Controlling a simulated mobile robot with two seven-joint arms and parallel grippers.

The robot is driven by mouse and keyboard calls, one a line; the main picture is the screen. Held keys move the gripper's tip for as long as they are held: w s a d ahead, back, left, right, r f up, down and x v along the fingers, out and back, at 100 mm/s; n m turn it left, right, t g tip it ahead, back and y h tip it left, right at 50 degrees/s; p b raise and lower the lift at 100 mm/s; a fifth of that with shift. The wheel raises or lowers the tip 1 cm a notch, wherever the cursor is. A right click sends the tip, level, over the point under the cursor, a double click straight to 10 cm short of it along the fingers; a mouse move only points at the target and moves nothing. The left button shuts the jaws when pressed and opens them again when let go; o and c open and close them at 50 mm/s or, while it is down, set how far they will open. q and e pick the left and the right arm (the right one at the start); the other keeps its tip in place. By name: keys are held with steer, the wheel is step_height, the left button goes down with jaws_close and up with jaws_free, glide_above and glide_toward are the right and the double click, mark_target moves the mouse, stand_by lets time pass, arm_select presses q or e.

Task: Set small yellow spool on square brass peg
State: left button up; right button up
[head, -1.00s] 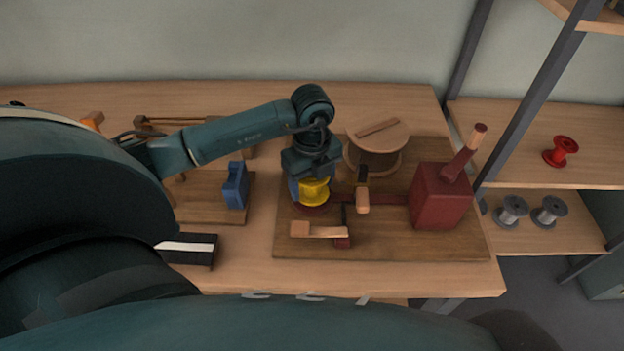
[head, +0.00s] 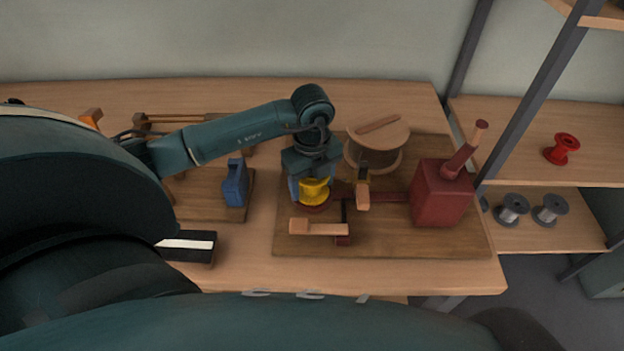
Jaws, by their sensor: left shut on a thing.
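The small yellow spool (head: 314,192) is in the head view, just left of the middle, above a dark red round base on the wooden board (head: 385,240). My left gripper (head: 312,186) points down and is shut on the spool from above. The spool looks upright. The square brass peg cannot be seen; the spool and gripper cover the spot over the red base. I cannot tell whether the spool touches the base. My right gripper is not in view.
A red block with a lever (head: 441,194), a round wooden drum (head: 377,150) and a wooden crank handle (head: 320,229) stand close around the gripper. A blue clamp-like piece (head: 235,184) is to the left. A red spool (head: 562,149) and grey spools (head: 511,208) lie on the right shelves.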

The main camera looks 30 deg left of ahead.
arm_select(q)
steer(key=o, duration=1.1)
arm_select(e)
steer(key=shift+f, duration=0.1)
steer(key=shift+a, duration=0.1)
arm_select(q)
steer(key=shift+r, duration=0.75)
step_height(320, 180, up, 12)
steer(key=shift+f, duration=0.2)
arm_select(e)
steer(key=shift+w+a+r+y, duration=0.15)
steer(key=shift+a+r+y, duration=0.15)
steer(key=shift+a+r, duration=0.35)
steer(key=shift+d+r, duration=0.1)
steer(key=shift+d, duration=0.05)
